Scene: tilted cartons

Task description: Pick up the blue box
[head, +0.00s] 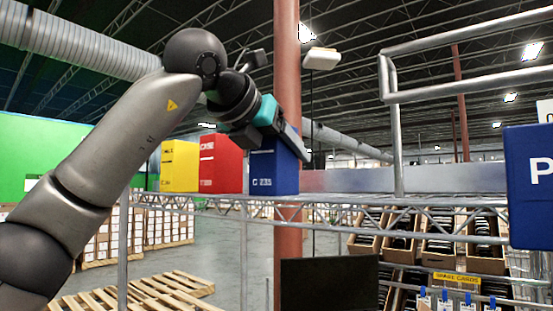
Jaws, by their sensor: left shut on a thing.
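The blue box (274,178) has white lettering on its front and stands upright at the right end of a row of boxes. My left gripper (272,142) comes from above and is shut on the blue box's upper part; its fingers hide the top edge. The box's bottom is about level with the wire shelf (340,200); I cannot tell whether it touches the shelf. My right gripper is not in view.
A red box (221,164) is close on the blue box's left, with a yellow box (179,166) beyond it. A metal rail (396,130) rises at right, and a blue sign (530,190) is at the right edge. The shelf right of the blue box looks clear.

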